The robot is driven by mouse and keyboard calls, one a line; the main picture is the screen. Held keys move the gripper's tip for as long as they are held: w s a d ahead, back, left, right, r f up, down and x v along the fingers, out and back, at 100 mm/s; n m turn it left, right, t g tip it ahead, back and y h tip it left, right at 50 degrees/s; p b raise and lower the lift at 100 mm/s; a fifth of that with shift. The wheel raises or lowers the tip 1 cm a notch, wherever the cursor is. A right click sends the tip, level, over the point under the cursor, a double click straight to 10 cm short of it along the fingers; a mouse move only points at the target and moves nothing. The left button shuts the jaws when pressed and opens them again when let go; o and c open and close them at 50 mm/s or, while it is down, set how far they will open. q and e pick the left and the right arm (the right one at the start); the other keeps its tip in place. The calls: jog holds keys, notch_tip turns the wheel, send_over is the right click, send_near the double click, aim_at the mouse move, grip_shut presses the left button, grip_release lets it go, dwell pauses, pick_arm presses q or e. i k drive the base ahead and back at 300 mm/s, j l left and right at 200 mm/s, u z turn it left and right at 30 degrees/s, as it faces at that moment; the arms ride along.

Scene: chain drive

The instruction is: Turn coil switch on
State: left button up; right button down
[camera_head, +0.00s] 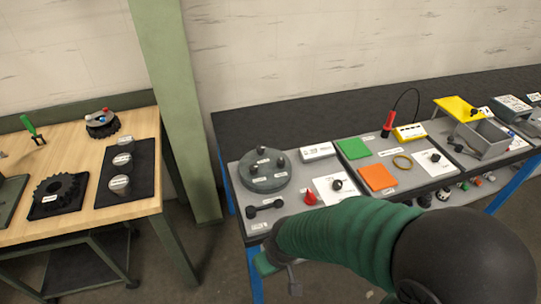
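My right arm, in a green sleeve, comes in from the lower right. Its gripper (278,270) hangs at the front left edge of the grey work surface and is partly hidden by the arm; whether it is open or shut is unclear. No part labelled as a coil switch can be read. A red handheld tool (387,125) with a black cable stands at the back, beside a yellow box (409,132). White cards with black knobs (337,184) (434,157) lie on the surface. My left gripper is not in view.
A round grey fixture (264,172), green mat (353,149), orange mat (377,178) and red cone-like piece (310,198) are on the surface. A grey bin (486,140) is at right. A wooden table (80,217) stands left, across a gap.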

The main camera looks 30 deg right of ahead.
aim_at(310, 199)
jog(key=l+z, duration=0.1)
jog(key=z, duration=1.35)
